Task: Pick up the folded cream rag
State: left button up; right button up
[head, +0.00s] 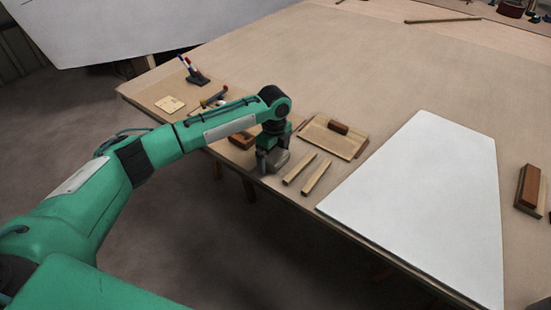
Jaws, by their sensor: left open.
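My left gripper (273,153) reaches in from the left and points down at the table's near edge. Its jaws are open. A small pale grey-beige folded piece (277,161), which looks like the cream rag, lies right at the fingers, close to the edge. The gripper hides part of it. I cannot tell whether the fingers touch it. My right gripper does not show.
Two wooden strips (316,177) lie right of the gripper, before a wooden board (333,138) with a brown block on it. A brown block (242,140) sits left of the gripper. A large white panel (430,200) covers the table's right side.

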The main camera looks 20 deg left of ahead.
aim_at(274, 154)
pick_arm(q)
jog(key=c, duration=1)
jog(key=shift+r, duration=0.15)
notch_tip(274, 154, up, 20)
jog(key=shift+f, duration=0.1)
